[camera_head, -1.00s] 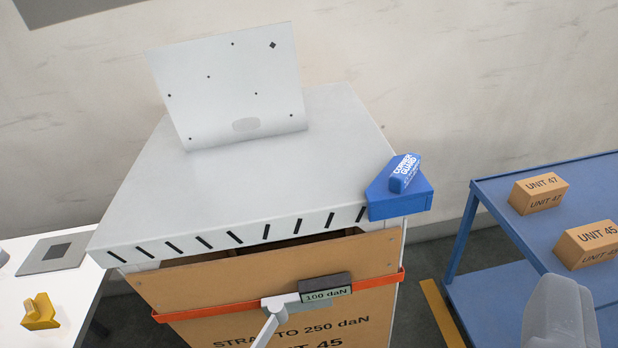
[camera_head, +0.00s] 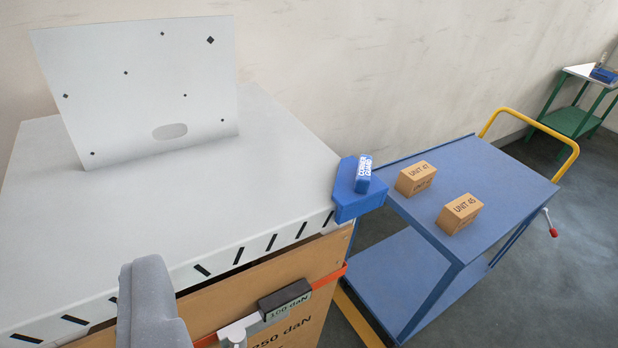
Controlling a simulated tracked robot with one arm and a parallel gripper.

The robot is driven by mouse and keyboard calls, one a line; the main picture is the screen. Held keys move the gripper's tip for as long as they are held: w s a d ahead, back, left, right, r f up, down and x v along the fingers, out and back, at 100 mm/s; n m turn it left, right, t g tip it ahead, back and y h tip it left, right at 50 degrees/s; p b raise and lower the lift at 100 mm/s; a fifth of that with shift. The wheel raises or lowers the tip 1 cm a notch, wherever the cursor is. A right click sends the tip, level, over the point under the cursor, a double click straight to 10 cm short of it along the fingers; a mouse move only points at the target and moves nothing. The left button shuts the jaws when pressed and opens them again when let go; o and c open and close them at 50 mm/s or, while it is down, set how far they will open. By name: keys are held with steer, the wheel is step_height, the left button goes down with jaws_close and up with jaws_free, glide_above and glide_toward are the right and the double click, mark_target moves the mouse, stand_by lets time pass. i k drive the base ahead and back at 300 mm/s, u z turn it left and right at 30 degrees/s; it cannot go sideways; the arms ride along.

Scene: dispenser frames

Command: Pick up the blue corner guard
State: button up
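The blue corner guard (camera_head: 357,203) sits on the near right corner of the grey lid of a large box. It has a raised blue block on top with white lettering that reads "CORNER GUARD". A grey, blocky part that I take for my gripper (camera_head: 152,305) shows at the bottom left, in front of the lid's front edge. It is apart from the corner guard, well to its left and nearer to me. I see no gap between fingers, so its opening is unclear.
A white plate with black marks (camera_head: 150,90) stands upright on the lid (camera_head: 270,150). An orange strap with a "100 daN" buckle (camera_head: 285,300) crosses the box front. A blue cart (camera_head: 500,180) with two cartons stands right. A green-legged table (camera_head: 570,120) is far right.

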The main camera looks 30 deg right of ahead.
mark_target(357, 191)
steer(key=u, duration=0.1)
steer(key=i, duration=1)
steer(key=z, duration=0.05)
